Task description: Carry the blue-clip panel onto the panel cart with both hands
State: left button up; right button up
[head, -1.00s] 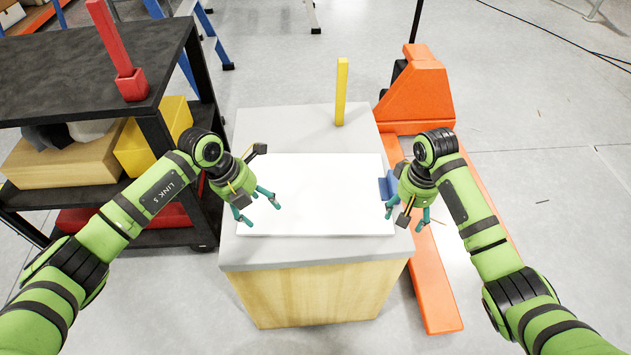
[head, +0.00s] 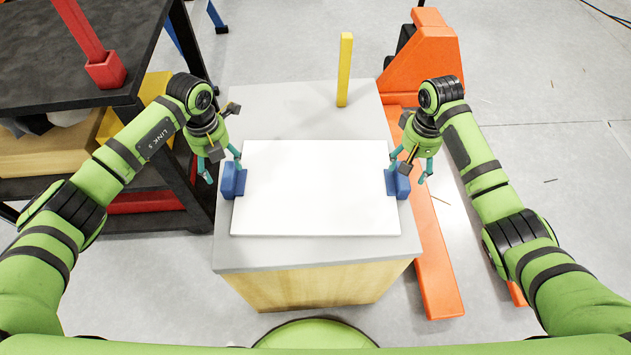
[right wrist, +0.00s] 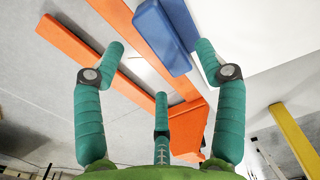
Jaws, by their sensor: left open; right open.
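The white panel (head: 318,195) lies flat on the grey-topped table. A blue clip (head: 229,184) sits on its left edge and another blue clip (head: 399,186) on its right edge. My left gripper (head: 224,167) is open at the left clip, with fingers around or just above it; contact is unclear. My right gripper (head: 408,170) is open at the right clip. In the right wrist view the right clip (right wrist: 162,36) shows beyond the open fingers, towards the panel (right wrist: 255,35), not clamped. A black shelved cart (head: 150,40) stands at the left; whether it is the panel cart is unclear.
The table (head: 290,105) has a yellow post (head: 345,70) at its back. A red post (head: 100,60) stands on the black cart. An orange pallet jack (head: 425,60) stands right of the table, its fork (head: 435,270) along the floor. Open floor lies further right.

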aim_at(225, 175)
pick_arm(q)
jog(key=shift+f, duration=2.7)
pick_arm(e)
jog(key=shift+f, duration=2.7)
pick_arm(q)
grip_shut()
pick_arm(e)
grip_shut()
pick_arm(q)
jog(key=shift+r, duration=0.1)
pick_arm(e)
jog(key=shift+r, duration=0.1)
